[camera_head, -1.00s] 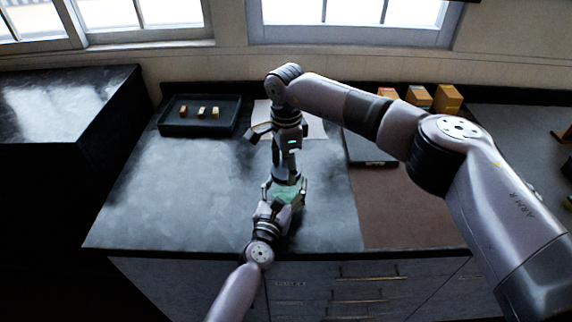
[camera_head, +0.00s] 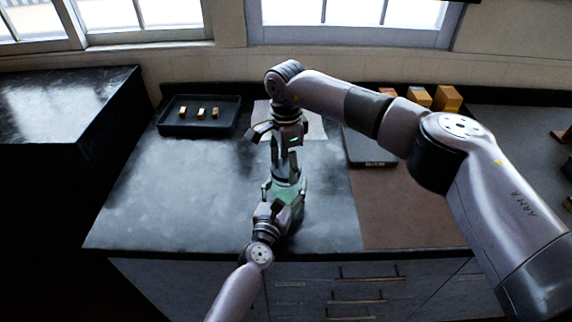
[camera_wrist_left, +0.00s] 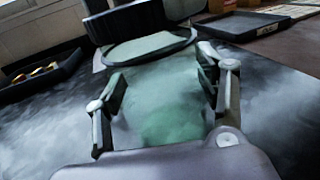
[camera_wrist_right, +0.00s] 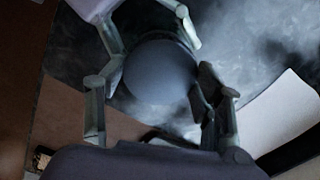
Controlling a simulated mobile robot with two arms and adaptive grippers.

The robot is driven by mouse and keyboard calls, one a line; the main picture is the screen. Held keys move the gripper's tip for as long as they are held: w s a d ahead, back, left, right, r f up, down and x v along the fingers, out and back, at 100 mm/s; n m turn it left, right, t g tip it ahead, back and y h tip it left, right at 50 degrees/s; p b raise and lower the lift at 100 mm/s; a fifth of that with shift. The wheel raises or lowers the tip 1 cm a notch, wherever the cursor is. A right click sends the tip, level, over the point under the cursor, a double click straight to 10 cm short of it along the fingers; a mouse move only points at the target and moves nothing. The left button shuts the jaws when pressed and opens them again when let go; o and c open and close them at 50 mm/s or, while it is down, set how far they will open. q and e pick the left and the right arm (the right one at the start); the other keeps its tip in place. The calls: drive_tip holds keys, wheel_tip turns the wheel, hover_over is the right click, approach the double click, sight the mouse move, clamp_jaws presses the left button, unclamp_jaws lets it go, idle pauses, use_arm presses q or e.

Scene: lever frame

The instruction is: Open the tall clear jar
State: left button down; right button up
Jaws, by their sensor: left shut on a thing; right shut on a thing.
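The tall clear jar (camera_head: 288,195), tinted green, stands upright near the front of the dark counter. In the left wrist view the jar (camera_wrist_left: 160,105) fills the middle, with a dark-edged round rim at its top. My left gripper (camera_head: 281,192) comes from the front and is shut around the jar's body. My right gripper (camera_head: 285,165) points down from above and is shut on the lid. The lid (camera_wrist_right: 160,72) shows as a round grey-blue disc between its fingers in the right wrist view. I cannot tell for sure whether the lid still touches the jar.
A black tray (camera_head: 176,129) with several small yellow pieces stands at the back left. A white sheet (camera_head: 316,127) lies behind my right gripper. A dark flat tray (camera_head: 368,158) and yellow boxes (camera_head: 447,98) are at the right. The counter left of the jar is clear.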

sight(286, 167)
drive_tip(key=shift+r, duration=0.75)
drive_tip(key=shift+r, duration=2)
use_arm(q)
drive_tip(key=shift+c, duration=1.4)
unclamp_jaws()
drive_tip(key=shift+s, duration=0.15)
